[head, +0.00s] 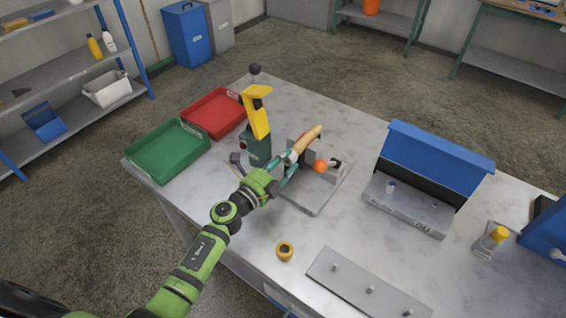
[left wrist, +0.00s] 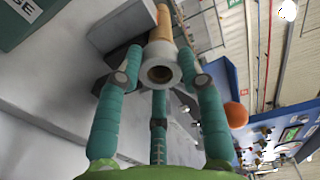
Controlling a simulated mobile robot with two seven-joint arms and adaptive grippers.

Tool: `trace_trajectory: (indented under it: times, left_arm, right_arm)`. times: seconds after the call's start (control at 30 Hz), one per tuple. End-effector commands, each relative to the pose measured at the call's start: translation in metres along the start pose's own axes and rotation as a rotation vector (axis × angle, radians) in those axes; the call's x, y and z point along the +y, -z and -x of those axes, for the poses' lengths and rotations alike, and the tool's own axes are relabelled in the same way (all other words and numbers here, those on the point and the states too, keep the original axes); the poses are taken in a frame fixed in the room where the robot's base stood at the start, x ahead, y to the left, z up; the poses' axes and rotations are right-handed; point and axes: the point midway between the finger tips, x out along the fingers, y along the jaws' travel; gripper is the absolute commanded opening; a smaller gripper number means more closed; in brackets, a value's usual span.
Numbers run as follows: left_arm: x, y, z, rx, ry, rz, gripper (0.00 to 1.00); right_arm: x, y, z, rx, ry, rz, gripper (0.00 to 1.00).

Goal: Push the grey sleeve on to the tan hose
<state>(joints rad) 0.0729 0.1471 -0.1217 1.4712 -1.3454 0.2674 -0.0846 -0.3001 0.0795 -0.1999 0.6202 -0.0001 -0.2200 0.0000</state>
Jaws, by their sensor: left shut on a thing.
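The tan hose (head: 307,139) stands out at a slant from a grey fixture on the table; it also shows behind the sleeve in the left wrist view (left wrist: 163,25). The grey sleeve (left wrist: 160,66) is a short pale ring at the hose's near end, its open bore facing my wrist camera. It lines up with the hose; I cannot tell how far it is around it. My left gripper (head: 284,166) has teal fingers shut on the sleeve, which they partly hide in the head view. My right gripper is not in view.
The fixture plate (head: 318,205) carries an orange ball knob (head: 320,166). A green and yellow press (head: 257,125) stands close left of the hose. Green (head: 165,150) and red (head: 214,113) trays lie farther left.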

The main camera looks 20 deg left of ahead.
Motion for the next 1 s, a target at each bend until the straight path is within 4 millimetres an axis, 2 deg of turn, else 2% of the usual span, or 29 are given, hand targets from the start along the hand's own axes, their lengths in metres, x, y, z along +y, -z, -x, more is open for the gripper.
trace_trajectory:
  times: [0.2, 0.23, 0.3, 0.7, 0.87, 1.0]
  left_arm:
    - [-0.003, 0.000, -0.002, 0.000, 0.006, -0.001, 0.16]
    - [-0.004, 0.000, -0.002, 0.000, 0.007, -0.001, 0.43]
    - [-0.004, 0.000, -0.002, 0.000, 0.007, -0.001, 0.66]
    - [-0.001, 0.000, 0.004, -0.001, 0.002, -0.001, 0.66]
    - [0.000, 0.000, 0.027, -0.001, 0.000, -0.003, 0.66]
    - [0.000, 0.000, 0.058, 0.001, -0.001, -0.001, 0.66]
  right_arm:
    - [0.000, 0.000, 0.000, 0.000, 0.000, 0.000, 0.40]
    - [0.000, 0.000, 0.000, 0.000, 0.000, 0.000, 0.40]
    - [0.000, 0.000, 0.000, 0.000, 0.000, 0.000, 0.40]
    - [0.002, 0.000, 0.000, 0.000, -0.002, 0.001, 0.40]
    - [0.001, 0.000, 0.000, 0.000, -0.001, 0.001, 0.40]
    - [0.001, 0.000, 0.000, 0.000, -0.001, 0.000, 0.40]
